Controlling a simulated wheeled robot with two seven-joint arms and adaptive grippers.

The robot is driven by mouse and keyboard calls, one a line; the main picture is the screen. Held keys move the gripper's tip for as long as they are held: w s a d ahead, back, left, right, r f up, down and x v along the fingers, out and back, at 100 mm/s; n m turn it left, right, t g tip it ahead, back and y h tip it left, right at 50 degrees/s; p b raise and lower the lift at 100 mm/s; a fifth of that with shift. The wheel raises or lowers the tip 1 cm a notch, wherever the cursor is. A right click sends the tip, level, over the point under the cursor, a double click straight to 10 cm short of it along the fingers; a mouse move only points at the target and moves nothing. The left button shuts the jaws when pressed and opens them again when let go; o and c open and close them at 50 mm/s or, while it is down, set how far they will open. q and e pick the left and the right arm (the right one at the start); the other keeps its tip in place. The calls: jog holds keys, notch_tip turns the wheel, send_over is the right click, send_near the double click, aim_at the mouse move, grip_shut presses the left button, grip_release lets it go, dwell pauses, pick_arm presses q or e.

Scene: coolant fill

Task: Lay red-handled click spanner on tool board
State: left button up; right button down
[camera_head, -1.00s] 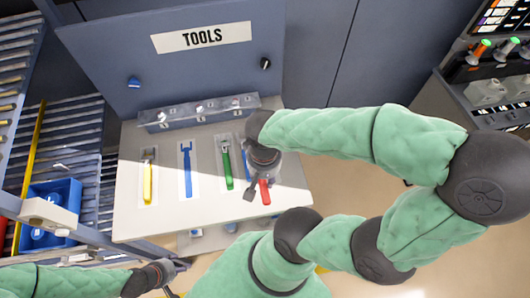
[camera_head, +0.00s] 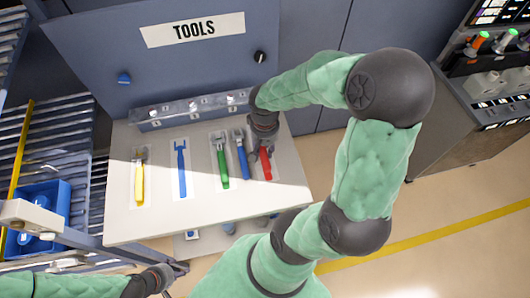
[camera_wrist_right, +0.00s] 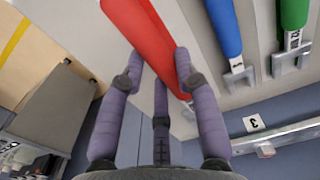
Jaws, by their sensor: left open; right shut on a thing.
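The red-handled spanner (camera_head: 265,165) is at the right end of the tool row, over the pale tool board (camera_head: 150,222). My right gripper (camera_head: 262,143) is above its far end and shut on it; the gripper hides the spanner's head. In the right wrist view the red handle (camera_wrist_right: 146,32) runs between the fingers of the right gripper (camera_wrist_right: 158,68), close over the board. I cannot tell whether the spanner touches the board. My left gripper (camera_head: 163,275) is open and empty at the lower left, beside the board's near edge.
A yellow (camera_head: 139,180), a blue (camera_head: 181,170), a green (camera_head: 222,168) and another blue spanner (camera_head: 242,160) lie left of the red one. A clear numbered rail (camera_head: 190,108) runs behind them under the TOOLS panel (camera_head: 193,30). A blue bin (camera_head: 40,215) stands left.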

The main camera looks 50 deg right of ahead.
jog(key=shift+w+d+f+b, duration=0.2)
jog(key=shift+f+b, duration=0.1)
jog(key=shift+f, duration=0.7)
jog(key=shift+w+d+f+b, duration=0.15)
jog(key=shift+f+b, duration=0.1)
jog(key=shift+f, duration=0.75)
jog(key=shift+s, duration=0.1)
jog(key=shift+f, duration=0.15)
jog(key=c, duration=0.9)
grip_release()
jog(key=shift+r, duration=0.35)
notch_tip(320, 180, up, 12)
jog(key=p, duration=0.3)
jog(key=shift+f, duration=0.15)
